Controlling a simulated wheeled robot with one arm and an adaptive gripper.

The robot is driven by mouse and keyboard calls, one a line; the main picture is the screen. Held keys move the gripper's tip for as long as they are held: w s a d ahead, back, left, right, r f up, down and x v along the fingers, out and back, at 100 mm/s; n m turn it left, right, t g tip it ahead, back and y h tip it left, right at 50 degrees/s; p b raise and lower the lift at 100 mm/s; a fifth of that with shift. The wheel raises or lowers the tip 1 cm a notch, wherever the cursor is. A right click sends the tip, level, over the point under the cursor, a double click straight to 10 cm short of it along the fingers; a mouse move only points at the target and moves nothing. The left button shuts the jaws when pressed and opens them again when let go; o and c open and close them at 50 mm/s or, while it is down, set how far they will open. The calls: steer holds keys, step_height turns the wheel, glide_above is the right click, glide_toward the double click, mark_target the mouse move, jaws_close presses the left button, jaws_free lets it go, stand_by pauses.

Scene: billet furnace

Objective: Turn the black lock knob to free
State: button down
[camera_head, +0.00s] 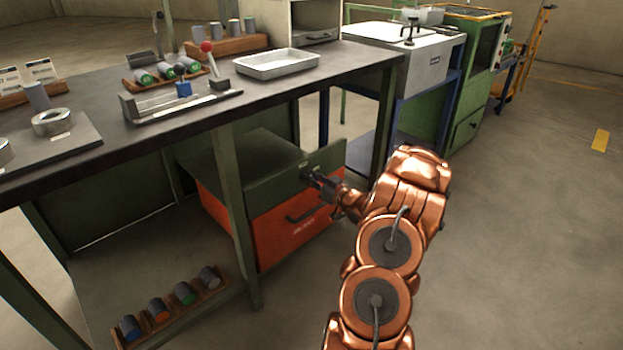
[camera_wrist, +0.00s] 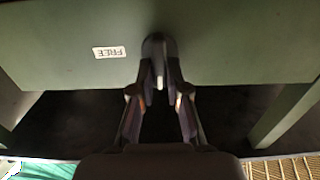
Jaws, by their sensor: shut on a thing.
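The black lock knob (camera_wrist: 153,46) sits on a green panel, and its grip bar points down in the wrist view, between my fingertips. A white FREE label (camera_wrist: 109,52) reads upside down to the left of the knob in that view. My gripper (camera_wrist: 160,78) is shut on the knob, with one finger on each side. In the head view my gripper (camera_head: 322,182) reaches the green panel (camera_head: 272,188) above an orange drawer (camera_head: 292,236) with a dark handle (camera_head: 305,215). The knob is mostly hidden by the fingers there.
A dark workbench (camera_head: 80,165) stands over the drawer cabinet, with a bench leg (camera_head: 235,200) left of the drawer. A metal tray (camera_head: 277,64) and a red-knobbed lever fixture (camera_head: 182,98) stand on top. A rack of cylinders (camera_head: 170,305) lies low at left.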

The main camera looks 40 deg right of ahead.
steer(key=shift+r+p, duration=0.1)
steer(key=shift+p, duration=0.55)
steer(key=m+p, duration=0.5)
steer(key=m, duration=0.1)
steer(key=f+m+p, duration=0.1)
steer(key=m+p, duration=0.4)
steer(key=m, duration=0.1)
steer(key=d+m+p, duration=0.1)
steer(key=m+p, duration=0.4)
steer(key=shift+d+f+m, duration=0.1)
steer(key=shift+f+m, duration=0.15)
steer(key=shift+m, duration=0.15)
steer(key=c, duration=1.2)
jaws_free()
steer(key=shift+o, duration=0.2)
